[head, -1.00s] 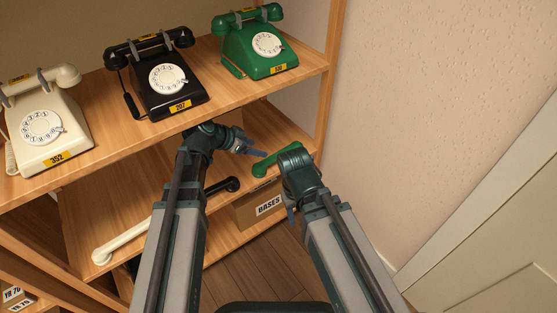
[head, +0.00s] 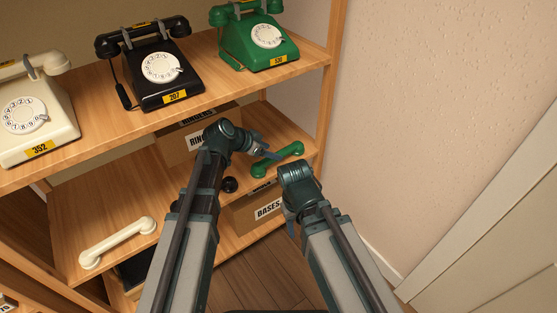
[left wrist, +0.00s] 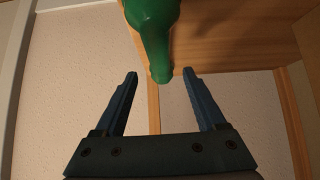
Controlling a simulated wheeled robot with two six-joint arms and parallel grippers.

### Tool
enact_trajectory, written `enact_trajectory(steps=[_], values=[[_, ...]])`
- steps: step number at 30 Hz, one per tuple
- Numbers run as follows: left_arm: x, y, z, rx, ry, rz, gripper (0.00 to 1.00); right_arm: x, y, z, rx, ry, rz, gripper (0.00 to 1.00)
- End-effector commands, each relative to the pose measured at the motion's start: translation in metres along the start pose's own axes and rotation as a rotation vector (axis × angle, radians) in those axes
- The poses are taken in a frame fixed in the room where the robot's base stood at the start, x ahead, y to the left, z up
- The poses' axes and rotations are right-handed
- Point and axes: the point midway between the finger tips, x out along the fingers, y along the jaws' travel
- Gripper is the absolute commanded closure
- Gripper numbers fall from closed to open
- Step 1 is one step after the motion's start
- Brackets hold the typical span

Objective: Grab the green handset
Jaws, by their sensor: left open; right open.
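A green handset (head: 278,159) lies on the lower shelf near its right end, below the green phone (head: 258,40). My left gripper (head: 270,149) is open and empty just beside the handset's left part. In the left wrist view a green handset part (left wrist: 155,40) reaches down from the top edge, its end between the level of my open fingertips (left wrist: 160,73). The fingers do not appear closed around it. My right gripper (head: 292,226) points down in front of the shelf, apart from the handset; its fingers are mostly hidden by its wrist.
A white handset (head: 117,242) lies on the lower shelf at left. A black handset's end (head: 230,184) shows beside my left arm. A black phone (head: 155,70) and a cream phone (head: 35,115) stand on the upper shelf. A box marked BASES (head: 262,212) sits below. A wall is at right.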

Motion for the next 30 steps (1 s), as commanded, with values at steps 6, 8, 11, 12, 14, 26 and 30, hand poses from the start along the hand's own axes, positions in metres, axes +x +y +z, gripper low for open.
enact_trajectory(steps=[6,8,11,12,14,26,30], values=[[0.027,-0.001,0.003,0.001,0.001,0.000,0.28,0.021,-0.002,-0.001,0.004,0.000,0.000,0.50],[0.037,-0.001,0.003,0.002,0.001,0.000,0.28,0.028,-0.003,-0.002,0.006,0.000,0.000,0.50],[0.051,-0.001,0.003,0.001,0.000,0.001,0.28,0.037,-0.004,-0.002,0.009,0.000,0.000,0.50],[0.053,-0.001,0.002,0.001,-0.001,0.000,0.28,0.039,-0.004,-0.002,0.009,0.000,0.000,0.50],[0.055,-0.001,0.001,0.000,-0.001,0.000,0.28,0.040,-0.004,-0.002,0.010,0.000,0.000,0.50],[0.053,0.000,0.000,0.000,0.000,0.000,0.64,0.037,-0.004,-0.002,0.010,0.000,0.000,0.50],[0.053,0.000,0.000,0.000,0.000,0.000,0.89,0.037,-0.004,-0.002,0.010,0.000,0.000,0.50]])
